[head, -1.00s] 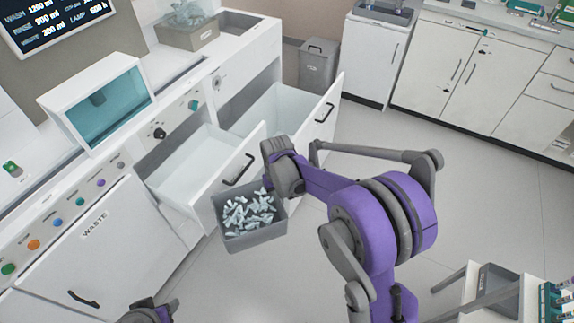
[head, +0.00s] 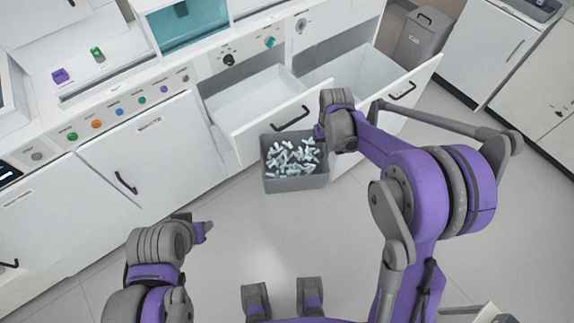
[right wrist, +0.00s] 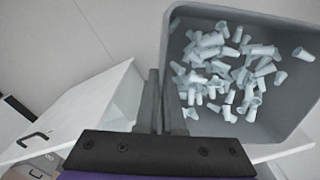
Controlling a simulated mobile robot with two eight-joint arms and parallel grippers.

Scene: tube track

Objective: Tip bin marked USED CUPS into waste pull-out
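A grey open bin (head: 297,184) full of small pale cups (head: 292,158) hangs upright in front of the pull-outs; no USED CUPS marking shows. My right gripper (head: 321,132) is at the bin's back right rim. In the right wrist view its fingers (right wrist: 155,90) are closed on the wall of the bin (right wrist: 255,22), with the cups inside. The front marked WASTE (head: 165,150) is shut, with a black handle, left of the bin. My left gripper (head: 203,232) is empty at the lower left, its finger gap unclear.
Two white pull-outs stand open, one left (head: 250,98) and one right (head: 352,72), both seemingly empty. The right one's front is close behind my right gripper. A grey lidded bin (head: 425,38) stands at the back right. The floor before the WASTE front is clear.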

